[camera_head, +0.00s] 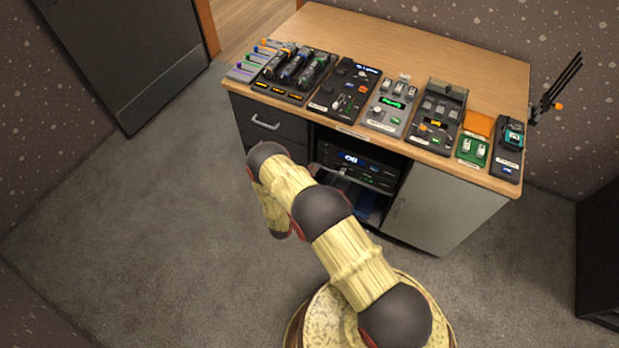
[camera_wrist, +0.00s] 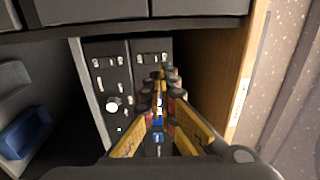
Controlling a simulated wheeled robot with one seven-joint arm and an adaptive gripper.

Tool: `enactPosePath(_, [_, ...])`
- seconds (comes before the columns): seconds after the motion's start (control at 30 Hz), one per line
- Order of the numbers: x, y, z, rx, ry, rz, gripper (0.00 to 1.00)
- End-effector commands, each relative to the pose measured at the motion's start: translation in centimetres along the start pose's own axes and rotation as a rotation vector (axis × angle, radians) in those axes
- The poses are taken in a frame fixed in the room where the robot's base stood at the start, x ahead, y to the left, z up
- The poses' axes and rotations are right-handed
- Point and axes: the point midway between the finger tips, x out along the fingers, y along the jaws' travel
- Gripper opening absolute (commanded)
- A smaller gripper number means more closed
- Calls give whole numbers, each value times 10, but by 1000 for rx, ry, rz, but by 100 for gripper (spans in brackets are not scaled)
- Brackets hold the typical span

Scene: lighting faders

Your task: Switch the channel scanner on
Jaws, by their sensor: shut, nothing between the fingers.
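I cannot tell by any readable name which device is the channel scanner. Under the desk, a black rack unit (camera_head: 355,162) with a lit blue display shows in the head view. In the wrist view, black panels (camera_wrist: 106,75) with several small light switches, a white round knob (camera_wrist: 112,107) and a small green light lie ahead of my gripper. My gripper (camera_wrist: 160,74) is shut and empty, its yellow and dark fingers together in front of the panels. The fingers hide part of the right panel, and I cannot tell whether they touch it. In the head view my arm hides the gripper.
The wooden desk (camera_head: 420,48) carries a row of control boxes along its front edge. A drawer (camera_head: 265,122) is left of the open rack bay, a grey door (camera_head: 430,210) right. A blue object (camera_wrist: 22,132) lies left in the wrist view. The carpet is clear at left.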

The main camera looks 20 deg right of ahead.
Motion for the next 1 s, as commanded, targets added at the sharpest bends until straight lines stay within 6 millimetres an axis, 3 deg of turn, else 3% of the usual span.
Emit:
enactPosePath(0.2, [43,2,-1,2,3,-2,0])
enactPosePath(0.4, [69,2,-1,1,2,-1,0])
enactPosePath(0.6, [80,0,0,0,0,-1,0])
enactPosePath(1.0, [80,-2,-1,0,-1,6,0])
